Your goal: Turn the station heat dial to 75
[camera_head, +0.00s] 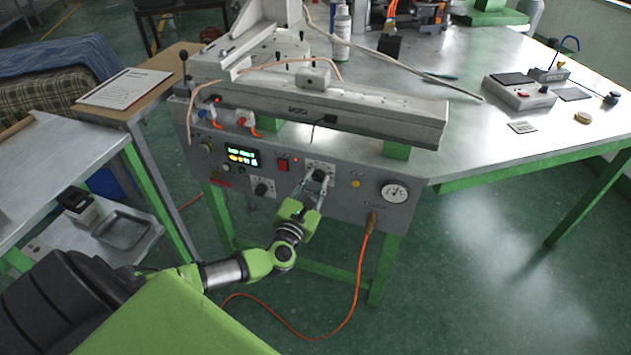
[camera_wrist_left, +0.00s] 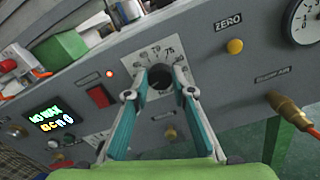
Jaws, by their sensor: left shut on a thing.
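The station heat dial is a black knob (camera_wrist_left: 159,76) on a white scale plate (camera_wrist_left: 150,58) with printed numbers, one of which looks like 75 near the top right in the left wrist view. In the head view the knob (camera_head: 319,174) sits on the grey front panel of the station. My left gripper (camera_head: 314,183) reaches it from below. Its two teal fingers (camera_wrist_left: 159,88) are shut on the knob from both sides. The exact setting of the pointer is too small to read. My right gripper is not in view.
Around the dial are a red switch (camera_wrist_left: 101,96), a green-lit display (camera_wrist_left: 52,118), a yellow ZERO button (camera_wrist_left: 235,46) and a round gauge (camera_head: 395,191). A brass fitting (camera_wrist_left: 288,108) with an orange hose (camera_head: 357,285) is at the lower right. A second black knob (camera_head: 262,188) is at left.

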